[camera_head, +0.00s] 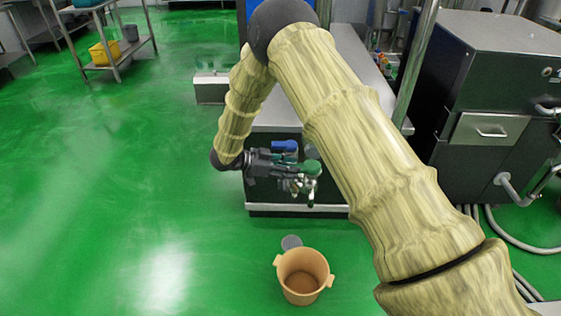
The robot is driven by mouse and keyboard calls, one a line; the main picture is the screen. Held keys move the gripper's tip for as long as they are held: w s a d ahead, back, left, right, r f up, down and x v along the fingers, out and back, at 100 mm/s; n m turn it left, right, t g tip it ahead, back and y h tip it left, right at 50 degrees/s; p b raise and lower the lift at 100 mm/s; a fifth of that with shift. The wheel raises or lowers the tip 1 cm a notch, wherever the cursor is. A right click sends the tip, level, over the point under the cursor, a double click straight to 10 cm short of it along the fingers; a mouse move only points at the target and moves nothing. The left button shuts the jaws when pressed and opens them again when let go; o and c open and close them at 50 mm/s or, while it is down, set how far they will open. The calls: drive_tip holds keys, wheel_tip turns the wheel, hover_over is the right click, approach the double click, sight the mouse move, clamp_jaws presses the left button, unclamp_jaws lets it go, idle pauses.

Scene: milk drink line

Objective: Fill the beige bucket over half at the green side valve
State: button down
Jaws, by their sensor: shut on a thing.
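The beige bucket (289,290) stands upright on the green floor at the bottom centre, with a handle lug on each side. Its inside shows a darker brown bottom; I cannot tell whether that is liquid. The green side valve (312,167) is on the front of the low steel unit, above and behind the bucket. My gripper (298,184) reaches in from the left and is shut at the green valve, partly covering it. No stream is clearly visible between valve and bucket.
A blue valve (285,146) sits just behind my gripper. A small grey disc (291,242) lies on the floor behind the bucket. A dark machine (470,110) with hoses stands at right. A rack at upper left holds a yellow bucket (103,52). The left floor is clear.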

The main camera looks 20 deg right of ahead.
drive_tip(key=shift+s+n+t+p, duration=0.5)
drive_tip(key=shift+s+n+t, duration=0.1)
drive_tip(key=shift+n+t, duration=0.3)
drive_tip(key=shift+s+n+t+p, duration=0.55)
drive_tip(key=shift+n+t, duration=0.15)
drive_tip(key=shift+t, duration=0.3)
drive_tip(key=c, duration=1)
unclamp_jaws()
drive_tip(key=v, duration=1.2)
drive_tip(key=shift+d, duration=0.1)
